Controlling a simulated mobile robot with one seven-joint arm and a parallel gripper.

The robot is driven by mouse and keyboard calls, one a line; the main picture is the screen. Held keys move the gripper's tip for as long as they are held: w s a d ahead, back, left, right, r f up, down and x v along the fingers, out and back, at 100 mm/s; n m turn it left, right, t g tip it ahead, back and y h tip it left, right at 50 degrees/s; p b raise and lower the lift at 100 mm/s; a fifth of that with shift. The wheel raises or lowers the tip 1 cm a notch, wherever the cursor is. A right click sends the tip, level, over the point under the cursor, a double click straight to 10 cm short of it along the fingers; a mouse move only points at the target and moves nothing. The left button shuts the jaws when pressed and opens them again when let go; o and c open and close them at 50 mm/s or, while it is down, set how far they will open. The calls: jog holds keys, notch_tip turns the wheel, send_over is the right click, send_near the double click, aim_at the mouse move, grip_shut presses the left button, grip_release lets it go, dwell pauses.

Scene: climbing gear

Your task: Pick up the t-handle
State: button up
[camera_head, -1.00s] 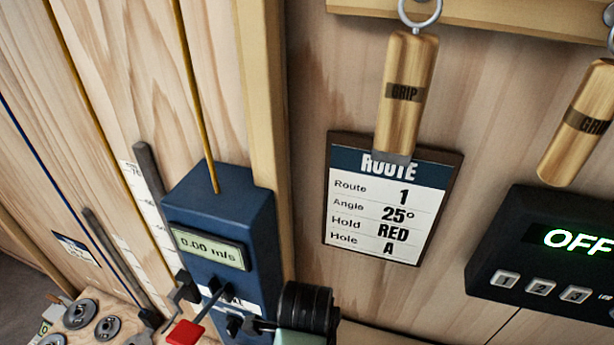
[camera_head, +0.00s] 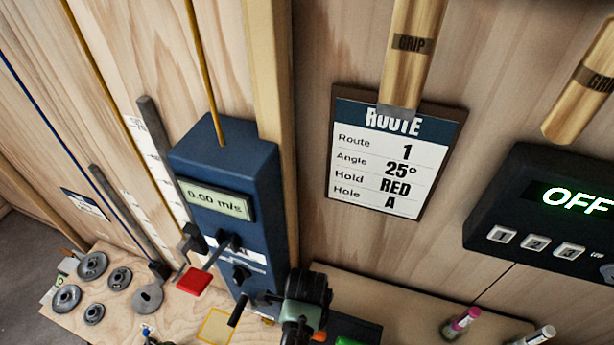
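No T-handle can be told for certain. A red grip (camera_head: 194,281) on a thin grey rod comes out of the front of the blue box; whether it is the T-handle is unclear. A black part with mint and orange pieces (camera_head: 306,290), which looks like part of my arm, stands at the bottom centre, to the right of the red grip and in front of the box's lower right side. A short black bar (camera_head: 239,311) lies just left of it. I cannot tell whether this bar belongs to my gripper. My fingertips cannot be made out.
The blue box (camera_head: 229,180) reads 0.00 m/s. Round grey weights (camera_head: 92,265) lie on the wooden bench at lower left. A route sign (camera_head: 392,155), hanging wooden grips (camera_head: 412,50) and a black OFF panel (camera_head: 560,215) are at right.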

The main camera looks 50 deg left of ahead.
jog(key=shift+f, duration=0.35)
grip_shut()
